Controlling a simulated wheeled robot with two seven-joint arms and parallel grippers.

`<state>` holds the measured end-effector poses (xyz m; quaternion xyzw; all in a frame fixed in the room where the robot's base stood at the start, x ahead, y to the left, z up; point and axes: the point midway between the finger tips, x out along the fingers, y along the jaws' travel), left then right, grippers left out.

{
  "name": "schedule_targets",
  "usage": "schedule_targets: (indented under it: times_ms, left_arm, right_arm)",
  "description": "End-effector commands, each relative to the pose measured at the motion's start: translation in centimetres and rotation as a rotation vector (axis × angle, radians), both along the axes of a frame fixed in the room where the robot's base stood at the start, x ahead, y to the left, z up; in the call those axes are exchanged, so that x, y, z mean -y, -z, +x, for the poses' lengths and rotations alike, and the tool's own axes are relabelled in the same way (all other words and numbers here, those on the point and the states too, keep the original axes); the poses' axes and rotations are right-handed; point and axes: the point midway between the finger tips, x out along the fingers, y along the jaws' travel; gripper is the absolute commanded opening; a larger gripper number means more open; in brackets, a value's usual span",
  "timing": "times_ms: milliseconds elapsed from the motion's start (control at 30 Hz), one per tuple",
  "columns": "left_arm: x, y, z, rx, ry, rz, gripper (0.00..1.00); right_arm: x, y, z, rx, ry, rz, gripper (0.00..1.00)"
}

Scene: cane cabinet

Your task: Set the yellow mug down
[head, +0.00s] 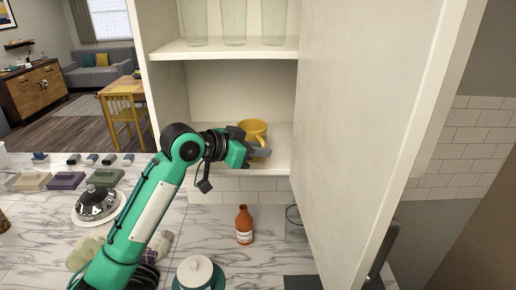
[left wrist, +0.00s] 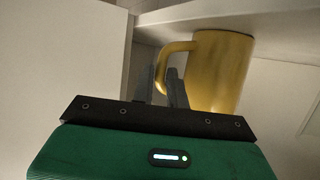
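The yellow mug (head: 254,129) is upright inside the cabinet's lower compartment, over the lower shelf (head: 279,160), near the open door. My left gripper (head: 249,146) is in front of it and hides its lower part in the head view. In the left wrist view the mug (left wrist: 221,72) shows large, its handle between the two dark fingers of my left gripper (left wrist: 165,88). The fingers are close together about the handle. I cannot tell whether the mug's base touches the shelf. My right gripper is not in view.
The open cabinet door (head: 375,120) stands close on the right. Glasses (head: 234,22) stand on the upper shelf (head: 225,49). Below, the marble counter holds an orange bottle (head: 244,225), a clear glass (head: 294,224), a white lidded jar (head: 195,272) and a domed silver lid (head: 97,203).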

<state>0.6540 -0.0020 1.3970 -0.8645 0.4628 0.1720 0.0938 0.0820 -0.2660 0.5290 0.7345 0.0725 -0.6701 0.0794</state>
Motion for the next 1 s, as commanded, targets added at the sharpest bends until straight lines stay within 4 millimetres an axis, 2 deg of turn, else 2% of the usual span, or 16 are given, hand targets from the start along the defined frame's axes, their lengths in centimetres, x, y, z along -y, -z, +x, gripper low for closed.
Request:
schedule_targets:
  times_ms: [33, 67, 367, 467, 800, 1000]
  left_arm:
    - [0.0, 0.0, 0.0, 0.000, 0.000, 0.000, 0.26]
    - [0.0, 0.0, 0.0, 0.000, 0.000, 0.000, 0.32]
    - [0.0, -0.2, 0.0, 0.000, 0.000, 0.000, 0.32]
    - [-0.6, -0.3, -0.3, 0.002, -0.001, 0.000, 0.32]
    - [-5.8, -2.7, -3.7, 0.006, -0.003, 0.001, 0.32]
    - [-8.3, -4.1, -5.4, 0.003, -0.002, 0.001, 0.32]
  right_arm:
    - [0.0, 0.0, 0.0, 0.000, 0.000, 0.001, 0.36]
    - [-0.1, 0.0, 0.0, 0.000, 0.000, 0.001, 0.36]
    - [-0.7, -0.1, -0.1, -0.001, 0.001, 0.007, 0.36]
    - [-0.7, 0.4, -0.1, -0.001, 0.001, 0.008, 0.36]
    - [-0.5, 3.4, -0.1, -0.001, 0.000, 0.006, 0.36]
    - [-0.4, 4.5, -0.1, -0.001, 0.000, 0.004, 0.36]
